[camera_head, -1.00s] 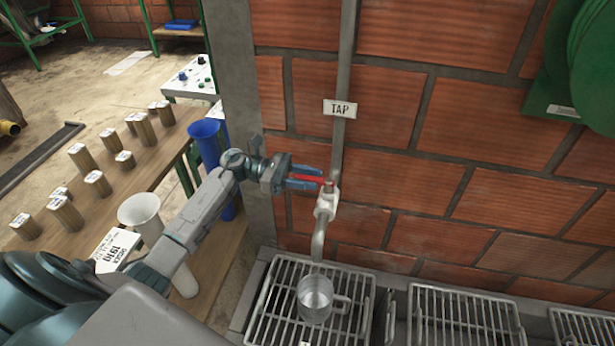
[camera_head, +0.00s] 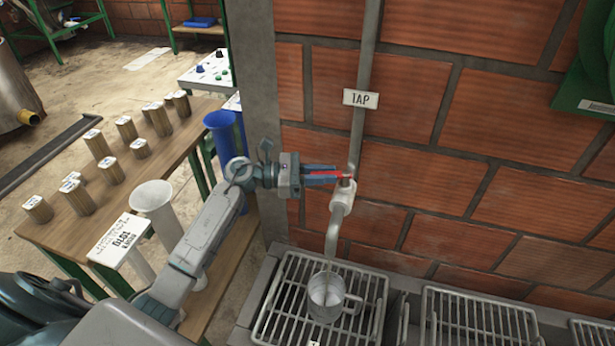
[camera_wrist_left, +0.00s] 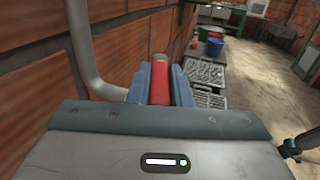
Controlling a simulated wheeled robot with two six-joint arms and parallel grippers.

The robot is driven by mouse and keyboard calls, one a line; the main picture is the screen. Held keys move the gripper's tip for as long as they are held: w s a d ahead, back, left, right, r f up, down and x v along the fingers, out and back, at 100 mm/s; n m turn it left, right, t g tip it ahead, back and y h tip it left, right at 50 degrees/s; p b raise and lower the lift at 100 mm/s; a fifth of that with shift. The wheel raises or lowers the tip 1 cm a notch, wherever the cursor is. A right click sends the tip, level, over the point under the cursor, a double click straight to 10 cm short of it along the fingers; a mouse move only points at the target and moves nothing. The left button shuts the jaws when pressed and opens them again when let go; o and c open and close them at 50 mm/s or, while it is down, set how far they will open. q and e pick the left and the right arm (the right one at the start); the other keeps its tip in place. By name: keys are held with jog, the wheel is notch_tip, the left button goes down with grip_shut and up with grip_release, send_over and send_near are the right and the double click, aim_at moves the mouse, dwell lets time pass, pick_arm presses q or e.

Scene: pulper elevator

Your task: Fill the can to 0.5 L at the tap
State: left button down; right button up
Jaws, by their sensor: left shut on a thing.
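The tap (camera_head: 341,196) is a white valve body with a red lever on a grey pipe against the brick wall, under a sign reading TAP (camera_head: 361,98). My left gripper (camera_head: 338,175) is shut on the red lever, which shows between the blue fingers in the left wrist view (camera_wrist_left: 160,84). The metal can (camera_head: 328,296) stands upright on a wire rack (camera_head: 278,322) below the spout, its handle to the right. Its fill level is too small to tell. My right gripper is not in view.
A blue tall container (camera_head: 221,125) stands behind my left arm. More racks (camera_head: 478,322) lie right of the can.

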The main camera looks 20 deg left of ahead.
pick_arm(q)
jog(key=shift+s+d+n+t+y, duration=0.1)
jog(key=shift+s+n+t+y, duration=0.1)
jog(key=shift+n+t+y, duration=0.3)
jog(key=shift+s+d+n+t+y, duration=0.2)
jog(key=shift+n+t+y, duration=0.3)
jog(key=shift+t, duration=0.5)
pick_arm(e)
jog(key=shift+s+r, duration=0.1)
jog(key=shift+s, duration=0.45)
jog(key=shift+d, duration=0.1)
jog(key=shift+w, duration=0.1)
pick_arm(q)
jog(key=c, duration=1.3)
grip_release()
jog(key=shift+s+a, duration=0.1)
